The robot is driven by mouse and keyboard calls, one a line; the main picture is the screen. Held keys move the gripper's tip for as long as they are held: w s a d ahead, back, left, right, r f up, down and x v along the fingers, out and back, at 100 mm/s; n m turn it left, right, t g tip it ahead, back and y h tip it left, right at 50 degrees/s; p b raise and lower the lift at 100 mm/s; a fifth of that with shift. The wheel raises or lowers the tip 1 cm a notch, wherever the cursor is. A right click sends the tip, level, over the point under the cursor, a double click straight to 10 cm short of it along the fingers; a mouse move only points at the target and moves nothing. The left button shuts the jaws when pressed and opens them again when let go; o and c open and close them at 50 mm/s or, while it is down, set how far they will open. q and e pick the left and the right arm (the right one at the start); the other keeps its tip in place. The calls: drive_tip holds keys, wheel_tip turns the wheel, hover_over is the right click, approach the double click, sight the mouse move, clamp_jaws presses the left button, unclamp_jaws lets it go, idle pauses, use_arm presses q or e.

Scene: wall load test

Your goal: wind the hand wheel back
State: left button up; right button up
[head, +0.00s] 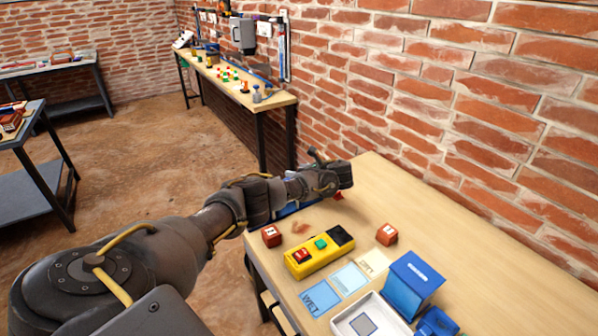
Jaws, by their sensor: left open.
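My left arm reaches in from the left to the far left end of the wooden table (480,250). My left gripper (338,178) is above the tabletop there, close to the brick wall, and is open; its fingertips are small and hard to make out. A short dark knob-like piece (316,155) sticks up just behind the gripper; I cannot tell whether it belongs to the hand wheel. A blue part (294,209) shows below my wrist, mostly covered by the arm. The hand wheel itself is not clearly visible. My right gripper is not in view.
A yellow control box (318,256) with red and green buttons stands between two red blocks (271,236) (386,235). Nearer are blue and pale cards (320,298), a white tray (340,325) and a blue box (408,285). The tabletop's right side is clear. The brick wall (450,100) borders the table.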

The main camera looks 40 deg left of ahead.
use_arm(q)
drive_tip(key=v, duration=1.1)
drive_tip(key=shift+b, duration=0.45)
